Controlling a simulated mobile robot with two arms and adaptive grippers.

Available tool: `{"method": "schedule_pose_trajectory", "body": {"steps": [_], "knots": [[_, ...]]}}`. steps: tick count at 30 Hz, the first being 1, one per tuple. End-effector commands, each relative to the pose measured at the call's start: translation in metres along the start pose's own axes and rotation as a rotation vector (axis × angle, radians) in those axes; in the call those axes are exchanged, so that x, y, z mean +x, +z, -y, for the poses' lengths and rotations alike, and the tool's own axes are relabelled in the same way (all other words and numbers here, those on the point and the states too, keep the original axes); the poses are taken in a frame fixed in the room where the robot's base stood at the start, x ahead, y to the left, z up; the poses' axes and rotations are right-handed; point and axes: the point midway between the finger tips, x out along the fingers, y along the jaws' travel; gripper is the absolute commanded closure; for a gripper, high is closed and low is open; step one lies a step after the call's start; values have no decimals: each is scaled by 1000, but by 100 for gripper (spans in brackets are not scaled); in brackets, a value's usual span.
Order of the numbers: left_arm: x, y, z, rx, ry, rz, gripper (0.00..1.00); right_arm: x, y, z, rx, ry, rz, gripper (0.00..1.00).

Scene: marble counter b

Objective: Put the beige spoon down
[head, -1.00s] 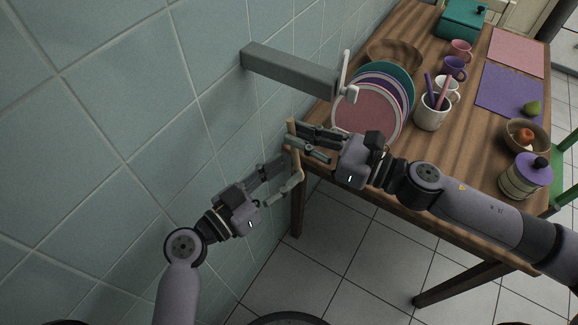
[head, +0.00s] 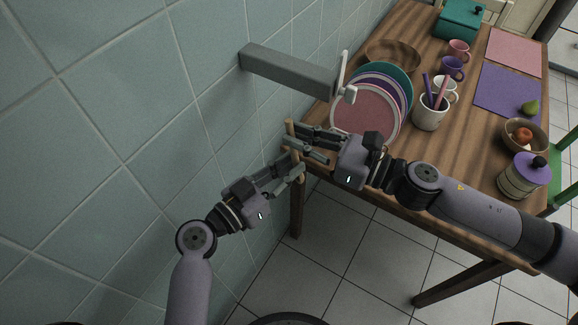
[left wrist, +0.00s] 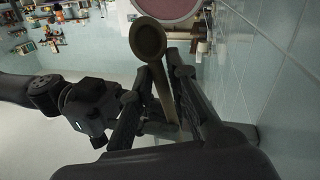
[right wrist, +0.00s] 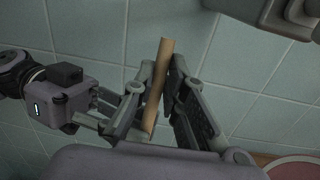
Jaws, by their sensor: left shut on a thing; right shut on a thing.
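The beige spoon (head: 290,127) is upright in the air between the wall and the table's near left corner. My right gripper (head: 299,135) is shut on it from the right, with a plain end of the handle (right wrist: 162,80) standing up between the fingers in the right wrist view. My left gripper (head: 292,166) is shut on the spoon lower down. In the left wrist view the round bowl of the spoon (left wrist: 148,40) shows ahead of the left fingers, with the handle running back between them. Part of the handle is hidden by the fingers.
A grey wall bracket (head: 290,70) juts out just above the grippers. Coloured plates (head: 362,112) stand in a row on the wooden table (head: 440,165), near its left end. A white mug (head: 429,116) with utensils is beside them. The floor below the grippers is clear.

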Motion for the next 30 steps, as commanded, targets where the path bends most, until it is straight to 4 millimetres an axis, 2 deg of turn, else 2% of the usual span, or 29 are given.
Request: {"method": "schedule_pose_trajectory", "body": {"steps": [3,8,9,18,30], "knots": [[0,0,-2,-2,4,0,100,0,0,1,-2,-2,1,100],[0,0,-2,-3,5,1,100,0,1,1,-3,-2,1,100],[0,0,-2,-3,4,0,100,0,1,1,-3,-2,1,85],[0,0,-1,-2,3,0,100,0,0,0,-2,-1,1,65],[0,0,-1,-1,2,0,100,-4,0,1,0,-2,0,64]]}}
